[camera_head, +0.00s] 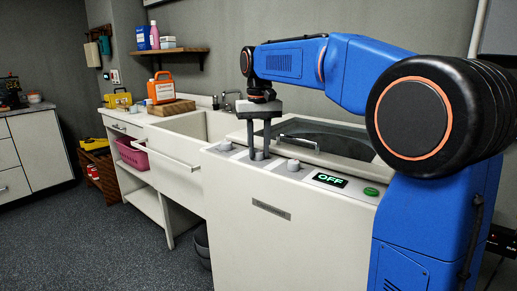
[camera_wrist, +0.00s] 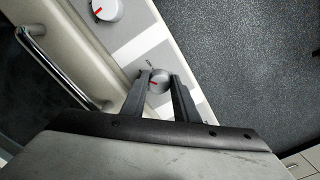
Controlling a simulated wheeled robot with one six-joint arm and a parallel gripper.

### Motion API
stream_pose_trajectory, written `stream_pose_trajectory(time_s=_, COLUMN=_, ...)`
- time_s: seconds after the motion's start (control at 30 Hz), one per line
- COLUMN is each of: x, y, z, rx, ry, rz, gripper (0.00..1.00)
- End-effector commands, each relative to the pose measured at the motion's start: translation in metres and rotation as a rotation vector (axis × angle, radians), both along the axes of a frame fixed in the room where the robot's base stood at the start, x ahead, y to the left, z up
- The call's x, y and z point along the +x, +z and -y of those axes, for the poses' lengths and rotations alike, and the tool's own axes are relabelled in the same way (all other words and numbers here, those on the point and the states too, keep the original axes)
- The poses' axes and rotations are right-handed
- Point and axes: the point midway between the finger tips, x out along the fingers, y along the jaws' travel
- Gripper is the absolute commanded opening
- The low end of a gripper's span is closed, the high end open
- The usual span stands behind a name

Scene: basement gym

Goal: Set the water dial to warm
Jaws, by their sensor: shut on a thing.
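A white top-loading washer (camera_head: 275,225) stands in the middle of the head view, with several round grey dials along its front panel. My gripper (camera_head: 258,152) points down at the middle dial, and its fingers are shut on that dial. In the wrist view the gripped dial (camera_wrist: 158,80) sits between both fingertips (camera_wrist: 159,84). A third dial (camera_head: 224,145) is to the left.
A lit OFF display (camera_head: 330,180) and green button (camera_head: 371,191) are right of the dials. The lid handle (camera_head: 297,142) runs close behind the panel. A sink counter (camera_head: 170,160) stands left, with an orange jug (camera_head: 161,88) on it. The floor in front is clear.

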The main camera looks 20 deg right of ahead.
Motion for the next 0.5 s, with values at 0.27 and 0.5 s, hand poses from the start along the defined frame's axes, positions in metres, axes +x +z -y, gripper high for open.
stream_pose_trajectory(time_s=0.27, x=0.0001, y=0.0005, z=0.0006, rx=0.0, ry=0.134, rz=0.001, gripper=0.05)
stream_pose_trajectory(time_s=0.5, x=0.0001, y=0.0005, z=0.0007, rx=0.0, ry=0.181, rz=0.001, gripper=0.05)
